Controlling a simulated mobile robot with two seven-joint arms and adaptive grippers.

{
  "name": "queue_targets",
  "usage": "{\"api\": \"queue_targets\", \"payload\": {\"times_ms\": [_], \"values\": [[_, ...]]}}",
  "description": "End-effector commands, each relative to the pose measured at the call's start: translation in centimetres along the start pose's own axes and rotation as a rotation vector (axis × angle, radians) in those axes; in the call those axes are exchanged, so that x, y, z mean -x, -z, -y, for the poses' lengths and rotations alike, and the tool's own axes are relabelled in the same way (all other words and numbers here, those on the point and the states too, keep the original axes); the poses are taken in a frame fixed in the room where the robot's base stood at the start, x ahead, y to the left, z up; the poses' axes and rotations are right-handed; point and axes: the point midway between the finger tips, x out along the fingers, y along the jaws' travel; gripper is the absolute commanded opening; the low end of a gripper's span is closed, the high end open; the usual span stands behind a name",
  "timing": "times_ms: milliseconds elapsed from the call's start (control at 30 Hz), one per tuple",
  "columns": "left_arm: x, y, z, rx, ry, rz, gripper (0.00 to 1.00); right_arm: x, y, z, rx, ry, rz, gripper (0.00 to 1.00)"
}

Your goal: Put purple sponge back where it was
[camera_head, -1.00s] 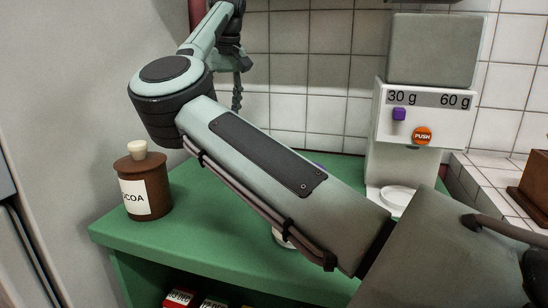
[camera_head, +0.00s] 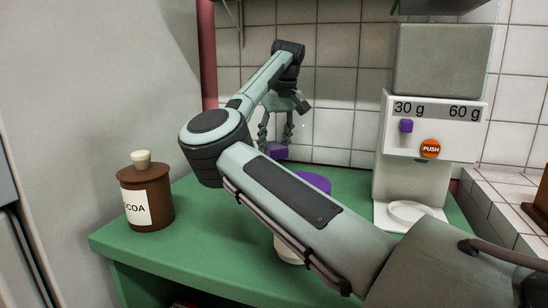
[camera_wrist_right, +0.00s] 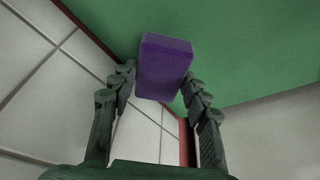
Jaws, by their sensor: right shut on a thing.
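The purple sponge (camera_head: 277,152) is a small block between the fingers of my right gripper (camera_head: 275,132), near the back of the green counter. In the right wrist view the sponge (camera_wrist_right: 163,66) sits at the fingertips of the right gripper (camera_wrist_right: 158,88), one finger on each side, with green surface beyond it. The gripper is shut on it. I cannot tell whether the sponge touches the counter. My left gripper is not in view.
A brown cocoa jar (camera_head: 146,195) stands at the left of the green counter (camera_head: 200,250). A pale container with a purple top (camera_head: 314,182) is partly hidden behind my right arm. A white dispenser (camera_head: 428,150) stands at the right. A tiled wall (camera_head: 345,100) closes the back.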

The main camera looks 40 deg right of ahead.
Motion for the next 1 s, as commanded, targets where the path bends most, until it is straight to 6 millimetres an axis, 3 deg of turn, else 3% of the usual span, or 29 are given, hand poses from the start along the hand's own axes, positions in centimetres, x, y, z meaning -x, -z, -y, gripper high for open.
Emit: {"api": "queue_targets", "payload": {"times_ms": [300,667,700,833,1000], "values": [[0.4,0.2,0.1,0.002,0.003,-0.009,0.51,-3.7,-1.2,0.0,0.002,-0.001,0.002,0.19],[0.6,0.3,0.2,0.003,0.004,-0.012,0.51,-4.1,-1.3,0.1,0.002,0.0,0.0,0.19],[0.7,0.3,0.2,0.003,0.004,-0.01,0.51,-4.0,-1.3,0.0,0.001,0.0,0.0,0.5],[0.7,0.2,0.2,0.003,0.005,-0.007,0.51,-4.0,-1.3,0.0,0.001,0.0,0.0,0.66],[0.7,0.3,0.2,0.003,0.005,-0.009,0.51,-4.0,-1.3,0.0,0.001,0.0,0.0,0.67]]}}
